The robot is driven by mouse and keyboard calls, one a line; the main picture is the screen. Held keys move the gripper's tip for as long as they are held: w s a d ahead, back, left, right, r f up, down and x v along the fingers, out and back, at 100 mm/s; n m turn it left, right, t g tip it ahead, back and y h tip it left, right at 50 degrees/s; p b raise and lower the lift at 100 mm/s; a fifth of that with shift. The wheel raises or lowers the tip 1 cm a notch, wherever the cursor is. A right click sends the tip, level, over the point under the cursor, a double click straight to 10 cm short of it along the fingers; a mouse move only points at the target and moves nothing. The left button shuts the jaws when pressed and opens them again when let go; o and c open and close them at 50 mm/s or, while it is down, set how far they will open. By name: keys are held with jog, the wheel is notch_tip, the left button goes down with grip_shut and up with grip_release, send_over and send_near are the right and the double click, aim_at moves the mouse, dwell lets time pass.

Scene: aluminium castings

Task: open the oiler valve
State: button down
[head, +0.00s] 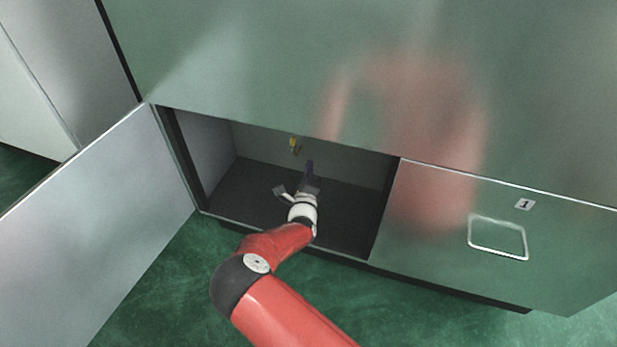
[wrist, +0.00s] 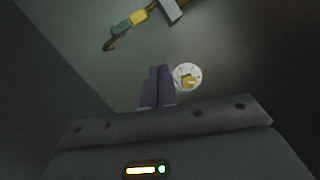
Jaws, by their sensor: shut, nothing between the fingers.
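My gripper (head: 309,164) is inside the open cabinet compartment, in front of its back wall, with purple fingers. In the wrist view the fingers (wrist: 160,70) are together with nothing between them. A small yellow fitting (head: 294,146) shows on the back wall, above and slightly left of the fingertips in the head view. In the wrist view a pale round disc with a yellow centre (wrist: 187,77) appears just right of the fingertips; touching or apart cannot be told. A teal and yellow piece with a brown hooked end (wrist: 137,19) is higher up. Which part is the oiler valve is unclear.
The cabinet door (head: 100,215) stands open at the left. A closed panel numbered 1 with a metal handle (head: 498,255) is at the right. The green floor is clear in front.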

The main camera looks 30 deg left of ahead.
jog(key=shift+v, duration=1.65)
